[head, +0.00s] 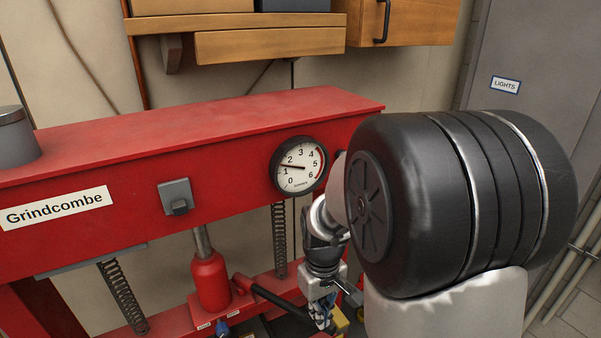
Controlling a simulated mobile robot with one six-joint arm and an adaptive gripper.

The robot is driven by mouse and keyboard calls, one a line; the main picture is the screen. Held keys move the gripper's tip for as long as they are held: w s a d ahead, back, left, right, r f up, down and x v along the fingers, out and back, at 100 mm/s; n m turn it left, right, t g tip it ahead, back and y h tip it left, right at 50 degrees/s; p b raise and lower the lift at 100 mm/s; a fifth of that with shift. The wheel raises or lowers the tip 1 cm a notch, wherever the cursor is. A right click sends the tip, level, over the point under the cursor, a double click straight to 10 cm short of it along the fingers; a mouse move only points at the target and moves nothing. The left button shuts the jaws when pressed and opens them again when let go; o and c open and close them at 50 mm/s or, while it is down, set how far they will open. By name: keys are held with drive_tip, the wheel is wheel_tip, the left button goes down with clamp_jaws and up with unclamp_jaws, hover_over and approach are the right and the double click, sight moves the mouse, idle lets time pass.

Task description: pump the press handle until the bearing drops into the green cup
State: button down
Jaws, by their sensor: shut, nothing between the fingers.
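The red press frame (120,160) spans the left and middle of the head view, with a label reading "Grindcombe". A red bottle jack (210,284) stands below its beam. The press handle (275,303), a dark bar, runs from a red socket at the jack down to the right. My gripper (323,316) is low in the view, just right of the handle, shut with nothing between its fingers. I cannot tell whether it touches the handle. The gauge (299,165) needle points between 1 and 2. I cannot make out the bearing or the green cup.
Two coil springs (124,298) (279,241) hang under the beam. A grey can (16,137) stands on the beam at the left. A wooden shelf (270,44) is on the wall behind. A grey cabinet (533,55) stands at the right. My arm covers the right middle.

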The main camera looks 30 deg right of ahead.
drive_tip(key=shift+f+b, duration=4.45)
drive_tip(key=shift+f, duration=1.45)
wheel_tip(320, 180, up, 16)
drive_tip(key=p, duration=1.2)
drive_tip(key=shift+f, duration=0.4)
wheel_tip(320, 180, down, 16)
drive_tip(key=b, duration=1.2)
drive_tip(key=shift+r, duration=0.3)
wheel_tip(320, 180, up, 15)
drive_tip(key=p, duration=1.2)
drive_tip(key=shift+r, duration=0.2)
drive_tip(key=shift+f, duration=0.15)
